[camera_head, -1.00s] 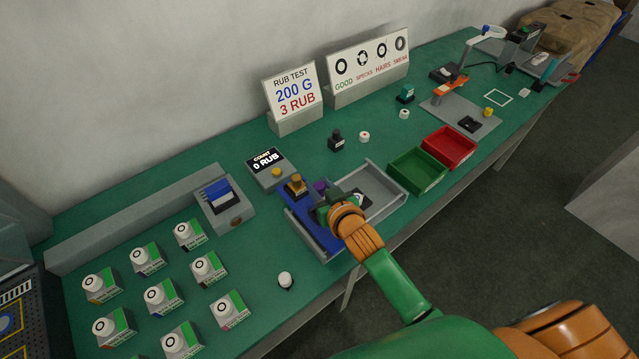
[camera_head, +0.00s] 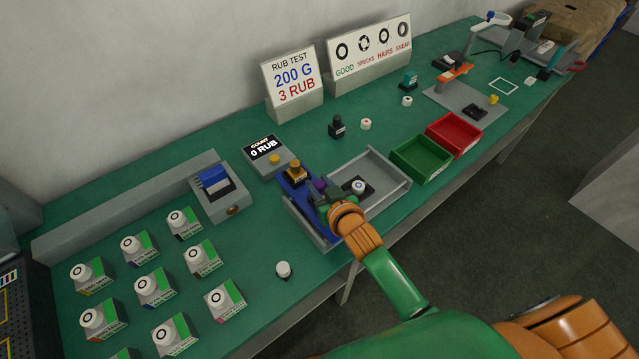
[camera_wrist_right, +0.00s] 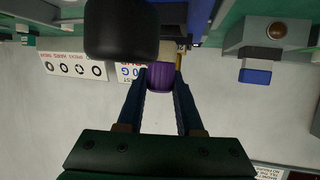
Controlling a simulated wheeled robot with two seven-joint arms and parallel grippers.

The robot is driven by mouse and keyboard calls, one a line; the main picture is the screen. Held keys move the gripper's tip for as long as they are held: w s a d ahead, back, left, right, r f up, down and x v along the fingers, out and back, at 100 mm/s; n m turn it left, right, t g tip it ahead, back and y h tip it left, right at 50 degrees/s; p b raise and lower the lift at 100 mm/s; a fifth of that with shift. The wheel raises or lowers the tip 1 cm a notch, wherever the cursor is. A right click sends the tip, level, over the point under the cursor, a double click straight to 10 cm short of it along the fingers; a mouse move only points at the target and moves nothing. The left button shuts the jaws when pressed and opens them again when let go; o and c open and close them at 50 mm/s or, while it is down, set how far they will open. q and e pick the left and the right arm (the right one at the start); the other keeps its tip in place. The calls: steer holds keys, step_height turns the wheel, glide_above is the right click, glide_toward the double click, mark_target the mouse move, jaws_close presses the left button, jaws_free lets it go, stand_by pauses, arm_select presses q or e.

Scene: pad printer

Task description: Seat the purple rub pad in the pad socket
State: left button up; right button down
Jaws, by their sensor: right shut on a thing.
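The purple rub pad (camera_head: 319,184) is held at the fingertips of my right gripper (camera_head: 322,193). In the right wrist view the purple pad (camera_wrist_right: 161,77) sits between the two dark fingers (camera_wrist_right: 160,92). The gripper is over the blue part (camera_head: 299,197) of the rub tester, just in front of a brass-coloured weight (camera_head: 295,172). I cannot make out the pad socket; the gripper and arm hide part of the blue part. My left gripper is not in view.
The grey tester tray (camera_head: 396,178) holds a dark block with a white round-topped piece (camera_head: 358,186) to the right of my gripper. A counter box (camera_head: 266,157) reading 0 RUB stands behind. Green (camera_head: 420,159) and red (camera_head: 454,136) bins stand to the right.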

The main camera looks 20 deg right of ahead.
steer(key=shift+p, duration=0.45)
stand_by(0.8)
steer(key=shift+f+b, duration=1.05)
steer(key=shift+f, duration=0.2)
steer(key=shift+c, duration=2.4)
jaws_free()
steer(key=shift+s, duration=0.1)
steer(key=v, duration=0.7)
steer(key=shift+r, duration=0.1)
